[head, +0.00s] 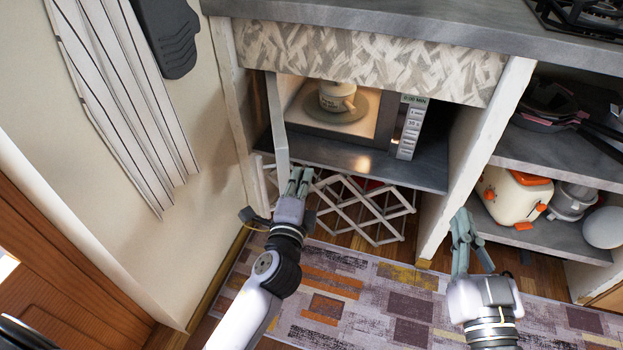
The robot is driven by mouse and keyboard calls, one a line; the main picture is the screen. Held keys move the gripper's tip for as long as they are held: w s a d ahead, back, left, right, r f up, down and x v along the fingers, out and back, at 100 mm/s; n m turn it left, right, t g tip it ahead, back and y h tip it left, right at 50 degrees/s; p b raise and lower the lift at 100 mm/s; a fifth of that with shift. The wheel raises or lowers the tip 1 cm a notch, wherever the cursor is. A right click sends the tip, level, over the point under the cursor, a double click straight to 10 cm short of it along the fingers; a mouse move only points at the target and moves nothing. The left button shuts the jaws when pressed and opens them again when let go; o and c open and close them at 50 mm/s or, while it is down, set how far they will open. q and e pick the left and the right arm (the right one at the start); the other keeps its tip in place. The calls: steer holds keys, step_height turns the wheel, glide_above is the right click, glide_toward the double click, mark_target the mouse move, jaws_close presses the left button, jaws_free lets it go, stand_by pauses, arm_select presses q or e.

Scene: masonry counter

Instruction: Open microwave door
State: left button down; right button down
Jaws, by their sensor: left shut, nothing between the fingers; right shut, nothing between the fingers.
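The microwave (409,128) sits on a grey shelf under the counter, with its lit inside facing me. Its door (281,135) stands swung open at the left side, seen almost edge-on. A light-coloured mug (336,96) stands on the round plate (352,112) inside. My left gripper (300,178) is shut and empty, just right of the door's lower end; I cannot tell if it touches the door. My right gripper (471,238) is shut and empty, low in front of the white post right of the microwave.
A white folding rack (362,207) stands below the microwave shelf. Shelves at the right hold dark pans (550,105) and a cream toaster (513,195). A wall is close on the left. A patterned rug (370,290) covers the floor.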

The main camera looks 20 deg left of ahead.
arm_select(q)
steer(key=shift+a, duration=0.2)
